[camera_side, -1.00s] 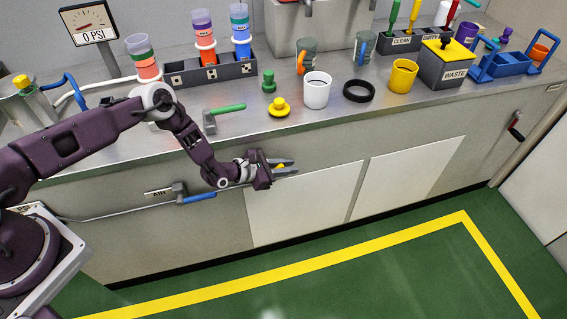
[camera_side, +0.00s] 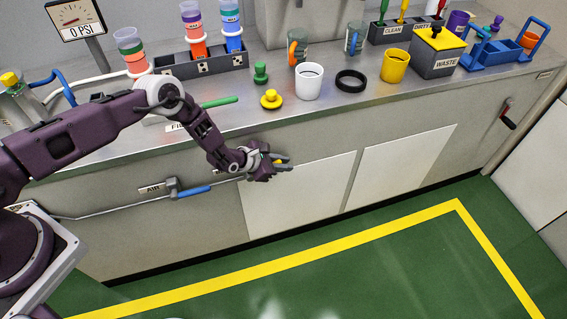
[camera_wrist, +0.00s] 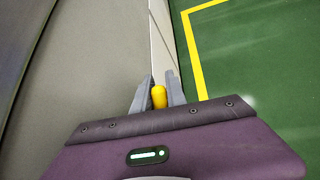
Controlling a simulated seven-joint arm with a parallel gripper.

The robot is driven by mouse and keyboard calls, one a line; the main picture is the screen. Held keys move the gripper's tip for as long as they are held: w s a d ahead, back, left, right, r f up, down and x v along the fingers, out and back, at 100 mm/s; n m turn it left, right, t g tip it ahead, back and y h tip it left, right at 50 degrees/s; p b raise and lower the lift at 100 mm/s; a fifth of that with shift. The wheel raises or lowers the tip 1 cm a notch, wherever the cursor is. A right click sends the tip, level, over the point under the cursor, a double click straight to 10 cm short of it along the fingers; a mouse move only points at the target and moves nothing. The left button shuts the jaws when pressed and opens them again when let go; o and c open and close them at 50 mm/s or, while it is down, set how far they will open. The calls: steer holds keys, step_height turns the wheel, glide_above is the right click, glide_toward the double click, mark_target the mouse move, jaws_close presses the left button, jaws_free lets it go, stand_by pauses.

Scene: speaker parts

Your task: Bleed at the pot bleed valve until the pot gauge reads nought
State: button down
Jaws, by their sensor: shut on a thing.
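A dial gauge (camera_side: 77,18) on a post stands at the back left in the side view, and its sign reads 0 PSI. I cannot tell if it is the pot gauge. A grey pot-like vessel with a yellow knob (camera_side: 10,79) on top is at the left edge, partly cut off. My gripper (camera_side: 284,163) is in front of the cabinet, below the counter edge. In the wrist view my gripper (camera_wrist: 159,92) is shut on a small yellow piece (camera_wrist: 159,97) between its fingers. I cannot tell what the piece belongs to.
A green-handled valve (camera_side: 219,102) on the counter is partly hidden by my arm. A blue-handled air valve (camera_side: 192,190) is on the cabinet front. A yellow-topped part (camera_side: 271,99), a white mug (camera_side: 309,82) and a black ring (camera_side: 351,81) stand along the counter. The green floor is clear.

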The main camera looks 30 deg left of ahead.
steer(key=c, duration=1.3)
jaws_free()
steer(key=shift+c, duration=0.2)
steer(key=shift+v, duration=3.55)
